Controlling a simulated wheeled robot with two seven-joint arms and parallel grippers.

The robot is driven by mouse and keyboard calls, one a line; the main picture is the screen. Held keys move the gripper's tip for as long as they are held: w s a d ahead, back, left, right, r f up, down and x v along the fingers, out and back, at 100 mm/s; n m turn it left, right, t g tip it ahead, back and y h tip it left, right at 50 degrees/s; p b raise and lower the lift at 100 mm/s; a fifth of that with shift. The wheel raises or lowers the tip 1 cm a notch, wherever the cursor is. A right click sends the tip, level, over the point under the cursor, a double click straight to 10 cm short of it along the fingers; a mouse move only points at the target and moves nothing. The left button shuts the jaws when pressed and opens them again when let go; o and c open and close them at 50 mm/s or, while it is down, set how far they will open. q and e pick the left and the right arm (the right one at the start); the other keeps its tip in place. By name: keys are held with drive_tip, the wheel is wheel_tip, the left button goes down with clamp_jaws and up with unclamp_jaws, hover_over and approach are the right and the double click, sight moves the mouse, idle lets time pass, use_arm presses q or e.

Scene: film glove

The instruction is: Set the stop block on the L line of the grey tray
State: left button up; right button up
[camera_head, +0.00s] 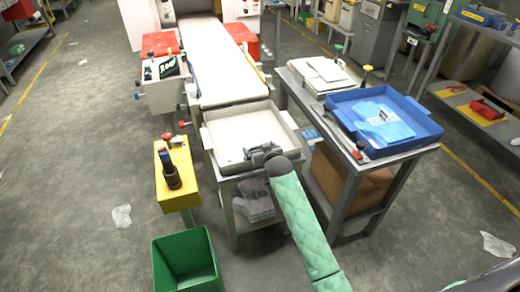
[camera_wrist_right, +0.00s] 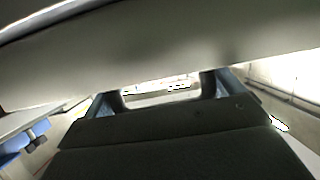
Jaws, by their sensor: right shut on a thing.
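The grey tray (camera_head: 222,129) is a pale, shallow tray on a stand at the end of the white belt. My right gripper (camera_head: 250,153) is low over the front part of this tray, its arm in a green quilted sleeve. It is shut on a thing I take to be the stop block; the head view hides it. In the right wrist view my right gripper (camera_wrist_right: 162,95) has its fingers apart, with a narrow pale piece between them. I cannot make out the L line. My left gripper is not in view.
A blue tray (camera_head: 428,128) with a blue sheet stands on the table at right, beside a red-handled tool (camera_head: 356,154). A yellow stand (camera_head: 165,190) with a dark bottle-like object (camera_head: 172,175) is at left. A green bin (camera_head: 208,266) is in front.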

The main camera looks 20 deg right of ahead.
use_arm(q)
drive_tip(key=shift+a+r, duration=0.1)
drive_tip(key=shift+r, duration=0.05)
use_arm(e)
drive_tip(key=shift+f, duration=0.15)
drive_tip(key=shift+f, duration=0.1)
drive_tip(key=o, duration=1.7)
drive_tip(key=shift+f, duration=0.1)
